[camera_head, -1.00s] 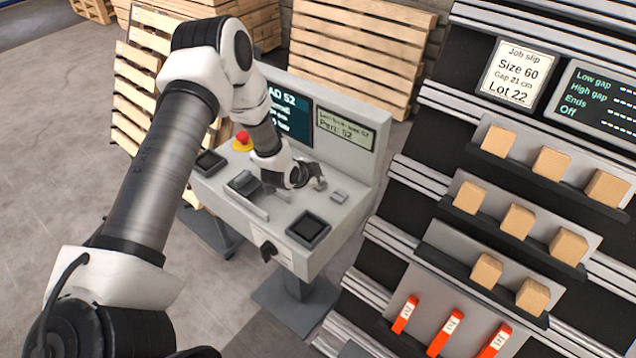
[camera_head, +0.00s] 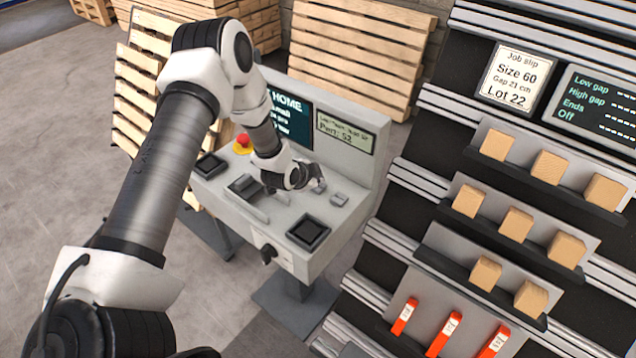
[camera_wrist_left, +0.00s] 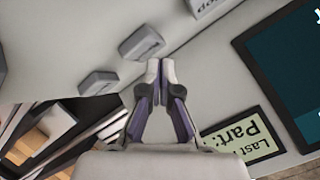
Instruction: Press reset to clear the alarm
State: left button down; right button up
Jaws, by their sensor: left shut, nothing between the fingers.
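The grey control console (camera_head: 280,228) stands left of the rack, with a dark screen (camera_head: 293,124) partly hidden by my arm. My left gripper (camera_head: 319,185) is shut and empty, low over the right side of the console's panel. In the left wrist view its fingertips (camera_wrist_left: 161,70) are together, just beside a grey button (camera_wrist_left: 141,43); whether they touch the panel I cannot tell. A second grey button (camera_wrist_left: 98,83) lies further left. No reset label is readable. My right gripper is out of view.
A red emergency stop (camera_head: 243,141), a black square pad (camera_head: 308,232) and a pale green display (camera_head: 344,133) are on the console. A rack with wooden blocks (camera_head: 549,166) and orange tags (camera_head: 443,334) stands right. Wooden pallets (camera_head: 358,55) stand behind.

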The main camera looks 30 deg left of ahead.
pick_arm(q)
jog(key=shift+r, duration=0.35)
notch_tip(320, 180, up, 5)
jog(key=p, duration=0.4)
jog(key=shift+f, duration=0.15)
dwell(0.6)
